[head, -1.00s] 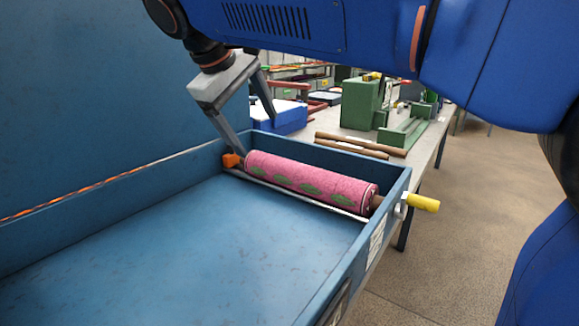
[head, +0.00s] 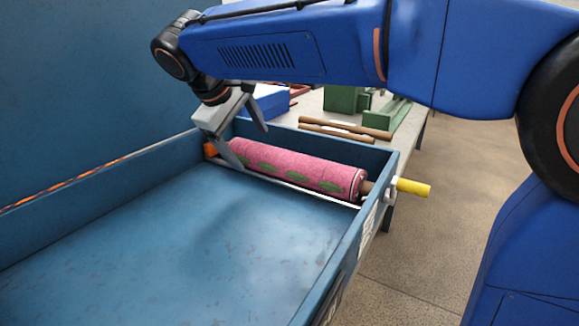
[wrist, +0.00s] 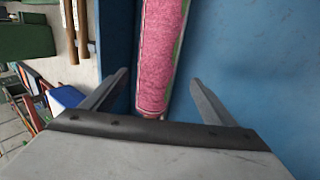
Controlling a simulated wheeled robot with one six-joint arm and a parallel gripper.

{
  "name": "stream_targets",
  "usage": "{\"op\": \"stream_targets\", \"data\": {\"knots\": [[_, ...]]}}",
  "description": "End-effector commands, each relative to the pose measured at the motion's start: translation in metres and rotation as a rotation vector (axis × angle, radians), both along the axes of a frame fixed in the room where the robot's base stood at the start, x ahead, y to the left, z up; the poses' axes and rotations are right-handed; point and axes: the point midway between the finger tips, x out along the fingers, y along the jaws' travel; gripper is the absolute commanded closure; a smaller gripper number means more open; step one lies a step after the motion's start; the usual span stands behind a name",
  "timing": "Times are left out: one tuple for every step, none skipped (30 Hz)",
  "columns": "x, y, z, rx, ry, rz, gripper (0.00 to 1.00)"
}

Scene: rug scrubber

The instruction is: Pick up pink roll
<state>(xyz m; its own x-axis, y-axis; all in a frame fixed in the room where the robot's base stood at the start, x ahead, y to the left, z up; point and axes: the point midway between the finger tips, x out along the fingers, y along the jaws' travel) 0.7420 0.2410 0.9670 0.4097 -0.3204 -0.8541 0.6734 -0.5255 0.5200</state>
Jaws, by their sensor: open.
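The pink roll (head: 300,170), with green leaf shapes, lies along the far end wall inside the blue tray (head: 190,254). My gripper (head: 254,150) is open above the roll's left end, with one finger on the near side and the other toward the far wall. In the wrist view the roll (wrist: 160,60) runs up between the two spread fingers of my gripper (wrist: 160,80). I cannot tell whether either finger touches it. An orange piece (head: 210,150) is at the roll's left end and a yellow handle (head: 413,187) sticks out past the tray's right wall.
A tall blue panel (head: 80,80) stands behind the tray's left side. Brown wooden rods (head: 345,130), a blue box (head: 265,103) and green equipment (head: 345,99) are on the table beyond. The tray floor in front of the roll is clear.

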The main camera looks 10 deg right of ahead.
Motion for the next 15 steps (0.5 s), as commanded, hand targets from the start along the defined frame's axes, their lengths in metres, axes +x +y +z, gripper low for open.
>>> {"op": "stream_targets", "data": {"knots": [[0.001,-0.001,-0.002,-0.001,0.001,-0.001,0.2],[0.002,-0.002,-0.003,-0.001,0.001,-0.001,0.2],[0.002,-0.002,-0.005,-0.001,0.001,-0.001,0.2],[0.003,-0.003,-0.006,0.0,0.0,0.0,0.2],[0.004,-0.004,-0.007,0.0,0.0,0.0,0.2],[0.006,-0.006,-0.01,-0.001,0.001,-0.001,0.2],[0.007,-0.008,-0.012,-0.001,0.001,-0.001,0.2],[0.009,-0.01,-0.015,-0.001,0.001,-0.002,0.2],[0.013,-0.013,-0.019,-0.001,0.0,-0.003,0.2],[0.015,-0.016,-0.022,-0.001,0.0,-0.003,0.2],[0.017,-0.018,-0.026,-0.001,0.001,-0.003,0.2],[0.019,-0.02,-0.03,-0.001,0.001,-0.002,0.2],[0.021,-0.02,-0.033,0.0,0.0,-0.001,0.2],[0.022,-0.021,-0.036,0.0,0.0,-0.001,0.2],[0.024,-0.023,-0.039,-0.001,0.001,-0.002,0.2]]}}
